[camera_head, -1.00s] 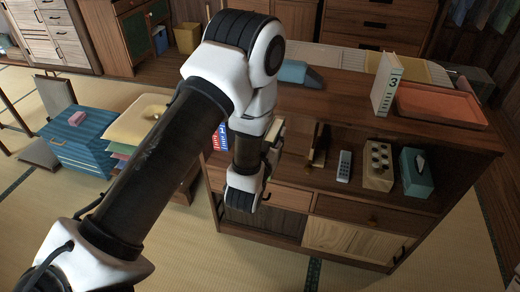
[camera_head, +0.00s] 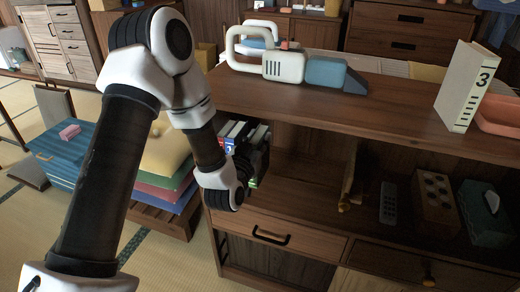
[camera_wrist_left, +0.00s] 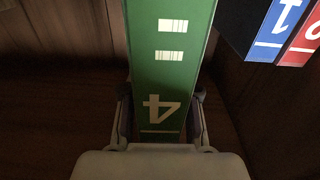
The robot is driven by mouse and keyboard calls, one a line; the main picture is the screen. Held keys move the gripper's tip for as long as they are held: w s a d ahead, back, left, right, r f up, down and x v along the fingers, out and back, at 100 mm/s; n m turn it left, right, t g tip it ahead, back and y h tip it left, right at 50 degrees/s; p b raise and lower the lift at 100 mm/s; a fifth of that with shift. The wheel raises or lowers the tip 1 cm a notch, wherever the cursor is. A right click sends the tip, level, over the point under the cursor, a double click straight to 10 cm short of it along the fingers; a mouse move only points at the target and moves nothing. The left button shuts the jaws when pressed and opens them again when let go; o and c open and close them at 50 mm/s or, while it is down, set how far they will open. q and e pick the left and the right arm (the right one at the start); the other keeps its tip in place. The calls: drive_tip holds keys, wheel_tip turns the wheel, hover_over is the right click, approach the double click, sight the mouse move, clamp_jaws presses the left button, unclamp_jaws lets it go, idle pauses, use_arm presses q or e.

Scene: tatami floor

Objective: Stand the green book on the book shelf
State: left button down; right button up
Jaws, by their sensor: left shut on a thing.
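The green book, marked with a white 4, fills the middle of the left wrist view (camera_wrist_left: 172,65). My left gripper (camera_wrist_left: 162,118) is shut on it, with one finger on each side of its spine. In the head view, my left gripper (camera_head: 254,165) is at the left end of the open shelf (camera_head: 310,190) of the wooden cabinet; only a sliver of green shows there. A blue book (camera_wrist_left: 273,28) and a red book (camera_wrist_left: 302,42) stand to the right in the left wrist view, apart from the green book. My right gripper is not in view.
A wooden object (camera_head: 350,185), a remote (camera_head: 388,204), a knobbed box (camera_head: 435,200) and a teal tissue box (camera_head: 485,215) occupy the shelf's right part.

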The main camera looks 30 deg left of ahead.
use_arm(q)
drive_tip(key=w+a, duration=0.2)
drive_tip(key=w, duration=0.1)
drive_tip(key=w+a, duration=0.1)
drive_tip(key=shift+w+f+b, duration=0.2)
drive_tip(key=shift+f+b, duration=0.15)
drive_tip(key=shift+b, duration=0.05)
wheel_tip(320, 180, down, 3)
drive_tip(key=shift+f+b, duration=0.1)
drive_tip(key=shift+b, duration=0.55)
drive_tip(key=c, duration=0.8)
unclamp_jaws()
drive_tip(key=shift+f, duration=0.1)
drive_tip(key=shift+c, duration=0.2)
drive_tip(key=p+v, duration=0.1)
drive_tip(key=v, duration=1.1)
drive_tip(key=shift+p, duration=0.3)
